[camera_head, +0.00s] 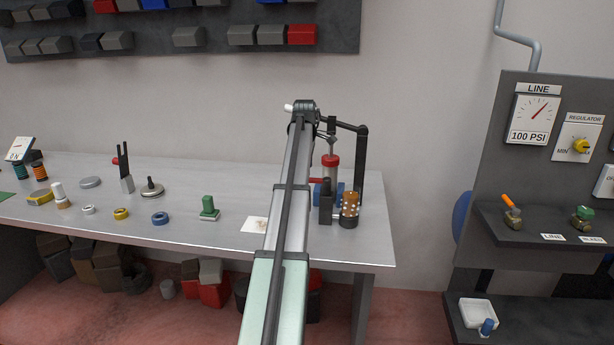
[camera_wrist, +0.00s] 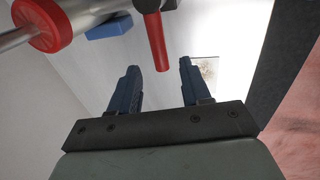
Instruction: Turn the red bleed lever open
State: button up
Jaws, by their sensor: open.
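The red lever (camera_wrist: 154,38) shows in the wrist view as a tapered red handle, just beyond the fingertips. In the head view a short red bar (camera_head: 316,181) sticks out to the left beside the blue part; it appears to be the same lever. My gripper (camera_wrist: 161,67) is open and empty, with its two dark fingers apart. The lever's end lies ahead of the gap between them, and I see no clear contact. In the head view I cannot clearly make out the fingers amid the dark parts near the lever.
A metal cylinder with a red collar (camera_wrist: 46,22) and a blue block (camera_wrist: 108,29) are close to the fingers. A stained white patch (camera_head: 255,225) lies on the bench (camera_head: 340,252), near its front edge. A green-topped part (camera_head: 208,208) and several small parts stand further left.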

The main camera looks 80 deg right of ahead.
jog(key=shift+d+f, duration=0.2)
jog(key=shift+f, duration=0.8)
jog(key=shift+d+f, duration=0.15)
jog(key=shift+f, duration=0.8)
jog(key=shift+c, duration=0.3)
grip_shut()
